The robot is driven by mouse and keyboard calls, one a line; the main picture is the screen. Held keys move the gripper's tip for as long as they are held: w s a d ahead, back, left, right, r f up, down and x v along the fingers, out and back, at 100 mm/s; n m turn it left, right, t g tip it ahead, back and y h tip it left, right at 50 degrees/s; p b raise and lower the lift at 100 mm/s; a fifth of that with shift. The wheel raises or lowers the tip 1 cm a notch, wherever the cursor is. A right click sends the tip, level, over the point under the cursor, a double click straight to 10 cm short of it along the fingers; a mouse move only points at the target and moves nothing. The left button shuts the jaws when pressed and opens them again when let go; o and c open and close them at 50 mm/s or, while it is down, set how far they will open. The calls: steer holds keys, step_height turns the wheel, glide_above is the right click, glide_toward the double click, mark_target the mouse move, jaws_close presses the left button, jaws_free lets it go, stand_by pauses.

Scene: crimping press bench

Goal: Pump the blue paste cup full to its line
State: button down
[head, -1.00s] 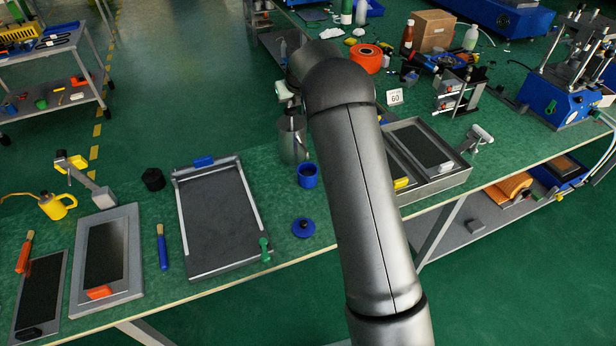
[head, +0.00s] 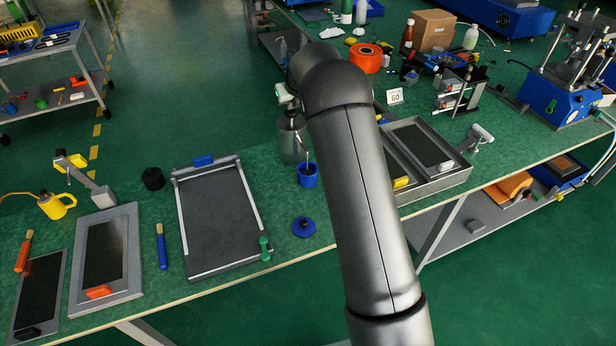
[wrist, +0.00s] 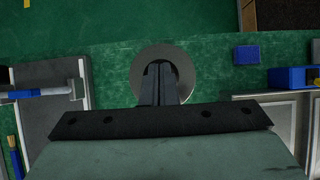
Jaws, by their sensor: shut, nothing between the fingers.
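The blue paste cup (head: 307,178) stands upright on the green bench, in front of a grey metal canister (head: 291,143). A thin dark strand or spout shows between the canister and the cup's mouth; I cannot tell which. The fill line and paste level are not visible. My gripper (wrist: 161,72) is shut and empty, its fingers over the middle of the canister's round top in the wrist view (wrist: 188,66). In the head view my arm hides most of the gripper, so contact with the top cannot be told. A blue lid (head: 303,227) lies in front of the cup.
A grey tray (head: 440,181) stands to the right, partly behind my arm. A GO card (head: 395,96) stands behind.

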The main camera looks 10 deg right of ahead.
steer(key=shift+f, duration=0.35)
steer(key=shift+r, duration=0.1)
steer(key=shift+r+p, duration=1.1)
steer(key=shift+r, duration=0.3)
steer(key=shift+s+r, duration=0.2)
steer(key=s+r+n+g, duration=0.2)
steer(key=s+r+n, duration=0.3)
steer(key=s+n, duration=0.6)
steer(key=s+r+n+g, duration=0.1)
steer(key=s+r+n, duration=0.45)
steer(key=s, duration=0.95)
steer(key=s+f+n+g, duration=0.1)
steer(key=s+f+n, duration=0.1)
steer(key=s+n, duration=0.7)
steer(key=s+f+n+g+h, duration=0.1)
steer(key=s+f+n, duration=0.2)
steer(key=s+n, duration=0.5)
steer(key=s, duration=0.9)
steer(key=shift+s+n+g, duration=0.15)
steer(key=shift+n+g, duration=0.15)
steer(key=shift+n, duration=0.05)
